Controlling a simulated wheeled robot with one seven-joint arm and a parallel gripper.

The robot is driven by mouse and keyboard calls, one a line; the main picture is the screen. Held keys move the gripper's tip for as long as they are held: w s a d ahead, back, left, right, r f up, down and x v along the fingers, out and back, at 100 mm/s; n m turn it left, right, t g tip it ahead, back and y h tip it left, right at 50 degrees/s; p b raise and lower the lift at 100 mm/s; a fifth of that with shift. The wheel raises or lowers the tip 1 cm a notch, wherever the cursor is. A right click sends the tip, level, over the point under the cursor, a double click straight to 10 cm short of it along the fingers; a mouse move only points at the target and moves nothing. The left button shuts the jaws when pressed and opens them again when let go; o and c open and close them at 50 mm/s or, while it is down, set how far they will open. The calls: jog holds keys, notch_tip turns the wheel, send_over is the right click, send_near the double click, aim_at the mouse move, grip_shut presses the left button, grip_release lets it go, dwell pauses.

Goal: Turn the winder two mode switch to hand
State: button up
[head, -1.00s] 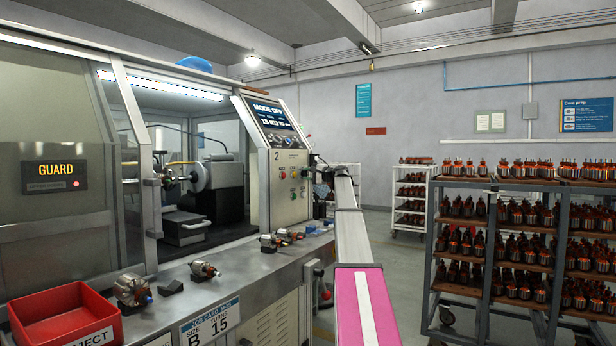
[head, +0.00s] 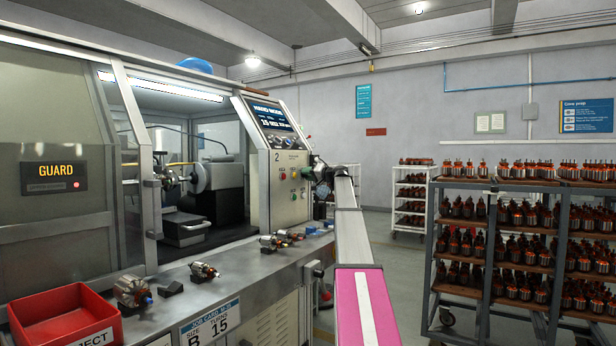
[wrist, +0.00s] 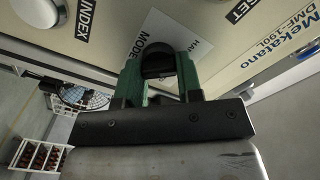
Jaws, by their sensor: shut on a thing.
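The winder two control panel (head: 287,159) stands on the right end of the machine, marked 2, with a lit display (head: 271,116) at its top. The display's upper line looks like a mode readout, but I cannot read it surely. The mode switch is a black knob (wrist: 157,60) beside the MODE label in the wrist view. My gripper (wrist: 160,75) has green fingers, one on each side of the knob, and is shut on it. In the head view my gripper (head: 318,174) is at the panel's right side, small and partly hidden by my arm.
The bench in front holds a red reject bin (head: 62,318), several armatures (head: 131,291) and a job card (head: 211,323). The guard door (head: 55,160) is at left. A loaded rack (head: 490,236) stands right of my arm, with floor between.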

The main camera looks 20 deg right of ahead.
jog(key=shift+n, duration=0.4)
jog(key=shift+s, duration=0.1)
jog(key=o, duration=0.9)
jog(key=shift+d, duration=0.1)
jog(key=v, duration=1)
jog(key=shift+s+d, duration=0.2)
jog(key=shift+s, duration=0.05)
